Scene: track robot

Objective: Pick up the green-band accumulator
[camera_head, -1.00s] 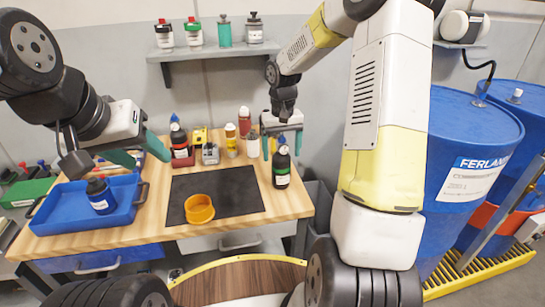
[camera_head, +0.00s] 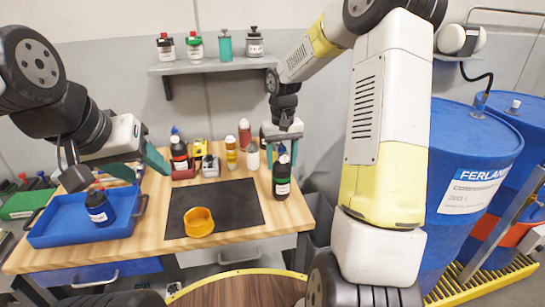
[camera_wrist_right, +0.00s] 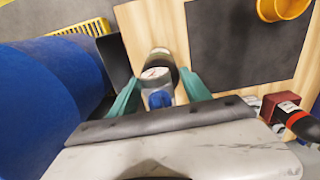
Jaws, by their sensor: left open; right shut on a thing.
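The green-band accumulator (camera_head: 281,180) is a dark upright bottle with a pale label at the right side of the wooden workbench. My right gripper (camera_head: 282,150) points down from above and is shut on its upper part. In the right wrist view the accumulator (camera_wrist_right: 158,73) shows a round pale top and a blue part between the two teal fingers (camera_wrist_right: 160,92). From these views I cannot tell whether its base is clear of the bench. My left gripper (camera_head: 138,165) is open and empty above the bench's left side, near the blue tray.
The blue tray (camera_head: 70,232) holds a blue-labelled bottle (camera_head: 99,208). A black mat (camera_head: 238,197) bears an orange ring (camera_head: 199,222). A red-based bottle (camera_head: 179,153) and small bottles stand behind. A shelf (camera_head: 215,65) hangs above; blue drums (camera_head: 465,140) stand right.

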